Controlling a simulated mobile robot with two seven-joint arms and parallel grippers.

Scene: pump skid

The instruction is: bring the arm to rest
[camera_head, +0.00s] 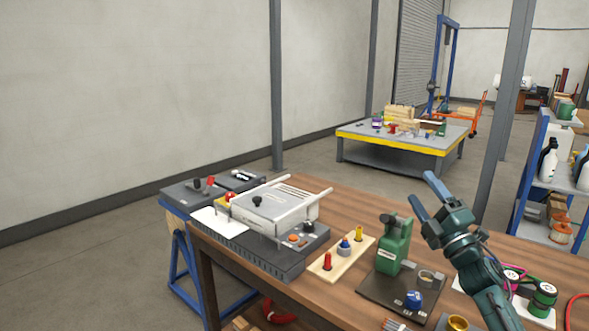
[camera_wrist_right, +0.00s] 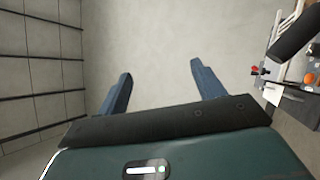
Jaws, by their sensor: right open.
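My right gripper (camera_head: 427,196) is raised above the right part of the wooden table (camera_head: 345,200), its fingers pointing up and to the left. The fingers are spread apart with nothing between them. In the right wrist view the open gripper (camera_wrist_right: 160,85) faces a bare pale wall, and some of the table's equipment shows sideways at the right edge. My left gripper is not in the head view.
On the table are a grey unit with a white cover (camera_head: 275,208), a wooden board with coloured pegs (camera_head: 341,257), a green device (camera_head: 393,243) on a dark plate, and green spools (camera_head: 543,297). A shelf (camera_head: 545,185) stands right. A low yellow-edged table (camera_head: 400,140) stands behind.

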